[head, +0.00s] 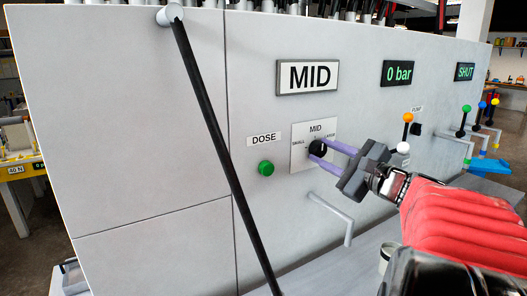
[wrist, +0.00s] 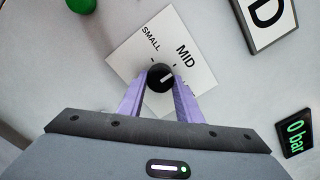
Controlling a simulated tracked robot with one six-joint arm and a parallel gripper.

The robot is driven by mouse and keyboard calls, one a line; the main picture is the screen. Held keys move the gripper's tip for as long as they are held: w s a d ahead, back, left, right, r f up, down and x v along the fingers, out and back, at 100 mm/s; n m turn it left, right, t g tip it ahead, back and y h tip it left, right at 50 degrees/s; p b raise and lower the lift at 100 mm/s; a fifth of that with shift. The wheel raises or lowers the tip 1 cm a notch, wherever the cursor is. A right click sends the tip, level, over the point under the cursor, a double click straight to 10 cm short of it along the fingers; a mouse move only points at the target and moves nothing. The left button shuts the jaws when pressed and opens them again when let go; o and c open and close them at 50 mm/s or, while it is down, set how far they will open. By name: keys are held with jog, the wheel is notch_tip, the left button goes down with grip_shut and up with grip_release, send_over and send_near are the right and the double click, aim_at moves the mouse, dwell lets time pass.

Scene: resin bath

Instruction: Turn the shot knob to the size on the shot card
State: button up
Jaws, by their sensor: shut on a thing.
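The shot card (head: 308,76) on the grey panel reads MID; its corner shows in the wrist view (wrist: 262,20). Below it is a white dial plate (head: 300,158) with SMALL at left and MID at top; the third label is partly hidden. The black shot knob (head: 317,147) sits on that plate. My gripper (wrist: 160,80) has its two purple fingers shut on the knob (wrist: 159,77), one each side. In the wrist view the knob's white mark points up and right, roughly toward MID.
A green button (head: 266,168) under a DOSE label is left of the plate. A bent grey handle (head: 331,218) sticks out below. An orange-topped lever (head: 407,118) and several coloured levers are at right. Displays read 0 bar (head: 397,74) and SHUT (head: 464,72). A black bar (head: 215,135) slants across the panel.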

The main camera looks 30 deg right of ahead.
jog(key=shift+d+f, duration=0.1)
jog(key=shift+f, duration=0.25)
jog(key=o, duration=0.7)
jog(key=shift+c, duration=0.2)
jog(key=o, duration=0.4)
jog(key=shift+r, duration=0.2)
jog(key=shift+s+d, duration=0.15)
jog(key=shift+s, duration=6.8)
